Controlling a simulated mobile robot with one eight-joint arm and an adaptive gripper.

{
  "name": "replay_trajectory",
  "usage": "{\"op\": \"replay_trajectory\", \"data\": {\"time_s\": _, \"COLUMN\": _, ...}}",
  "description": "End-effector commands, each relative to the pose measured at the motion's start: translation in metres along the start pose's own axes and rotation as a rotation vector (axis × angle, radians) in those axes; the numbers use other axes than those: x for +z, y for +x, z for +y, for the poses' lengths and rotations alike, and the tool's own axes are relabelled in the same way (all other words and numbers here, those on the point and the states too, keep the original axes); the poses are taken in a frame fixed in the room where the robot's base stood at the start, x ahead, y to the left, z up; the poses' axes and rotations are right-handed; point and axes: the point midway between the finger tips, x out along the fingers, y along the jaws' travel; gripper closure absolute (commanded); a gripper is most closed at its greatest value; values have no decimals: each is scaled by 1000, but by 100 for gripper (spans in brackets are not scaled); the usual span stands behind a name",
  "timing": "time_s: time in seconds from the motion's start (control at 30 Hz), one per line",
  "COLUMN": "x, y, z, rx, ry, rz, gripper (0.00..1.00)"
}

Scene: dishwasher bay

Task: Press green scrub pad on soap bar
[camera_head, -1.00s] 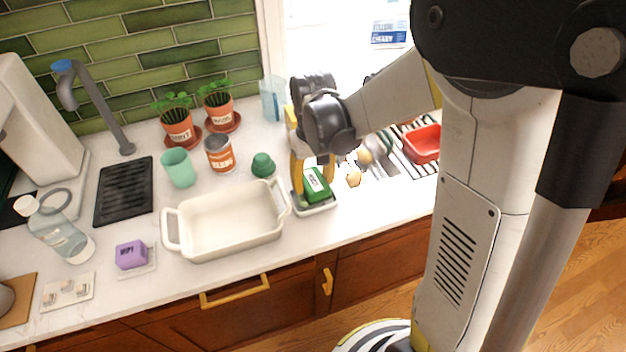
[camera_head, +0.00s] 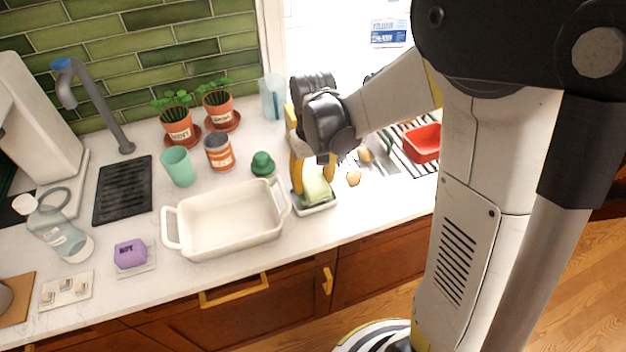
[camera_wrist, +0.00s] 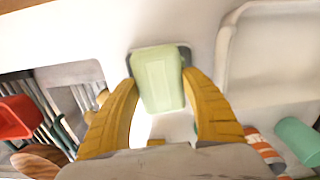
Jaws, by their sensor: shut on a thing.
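My gripper (camera_wrist: 165,105) points down at the counter, its two yellow fingers shut on a pale green block (camera_wrist: 158,78). In the head view the green block (camera_head: 317,188) is between the fingers over a small pale dish (camera_head: 316,208) near the counter's front edge. The dish's darker rim shows behind the block in the wrist view (camera_wrist: 184,53). The block's underside is hidden, so I cannot tell what it touches. Nothing clearly reads as a separate soap bar under it. A purple block (camera_head: 130,254) sits on a small plate at the left.
A white baking dish (camera_head: 225,220) stands close on the left of my gripper. Behind it are a dark green knobbed object (camera_head: 263,164), a can (camera_head: 219,152) and a green cup (camera_head: 178,167). A rack with a red container (camera_head: 424,143) stands on the right.

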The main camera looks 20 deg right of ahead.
Motion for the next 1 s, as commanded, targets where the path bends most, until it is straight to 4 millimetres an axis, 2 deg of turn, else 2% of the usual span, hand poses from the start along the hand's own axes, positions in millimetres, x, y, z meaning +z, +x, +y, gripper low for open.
{"op": "replay_trajectory", "data": {"time_s": 0.47, "x": 1, "y": -2, "z": 0, "rx": 0, "ry": 0, "rz": -1, "gripper": 70}}
{"op": "replay_trajectory", "data": {"time_s": 1.0, "x": 0, "y": -48, "z": 0, "rx": 0, "ry": 0, "rz": 0, "gripper": 70}}
